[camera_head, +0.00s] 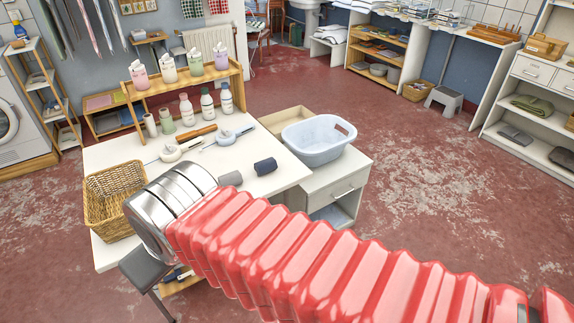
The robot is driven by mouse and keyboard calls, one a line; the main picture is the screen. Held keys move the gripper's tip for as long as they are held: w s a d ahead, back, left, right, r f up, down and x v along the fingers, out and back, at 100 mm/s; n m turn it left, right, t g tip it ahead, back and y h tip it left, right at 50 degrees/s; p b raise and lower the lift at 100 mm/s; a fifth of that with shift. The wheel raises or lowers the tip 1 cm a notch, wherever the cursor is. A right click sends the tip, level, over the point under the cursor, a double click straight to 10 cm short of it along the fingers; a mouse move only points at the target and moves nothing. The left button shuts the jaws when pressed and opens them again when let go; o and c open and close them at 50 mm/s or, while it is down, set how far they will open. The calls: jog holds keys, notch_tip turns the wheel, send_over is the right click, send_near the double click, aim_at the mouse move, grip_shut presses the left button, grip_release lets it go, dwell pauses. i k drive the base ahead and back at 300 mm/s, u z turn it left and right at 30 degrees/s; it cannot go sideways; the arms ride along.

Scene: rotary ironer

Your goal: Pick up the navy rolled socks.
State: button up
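Two small dark rolls lie on the white table (285,178), just past my arm. The right one (265,166) is dark blue-grey and looks like the navy rolled socks. The left one (231,179) is greyer and partly hidden behind my red arm sleeve. My arm crosses the foreground from the lower right and ends in a shiny metal wrist over the table's left part, left of both rolls. My gripper's fingers do not show, so I see no contact with either roll.
A wicker basket (113,190) stands at the table's left, close to my wrist. A pale blue laundry basket (318,138) sits right of the rolls. Irons (178,149), bottles (207,105) and a wooden shelf (188,82) stand behind.

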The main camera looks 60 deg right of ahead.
aim_at(269, 164)
jog(key=z, duration=0.75)
jog(key=i, duration=1)
jog(key=z, duration=0.05)
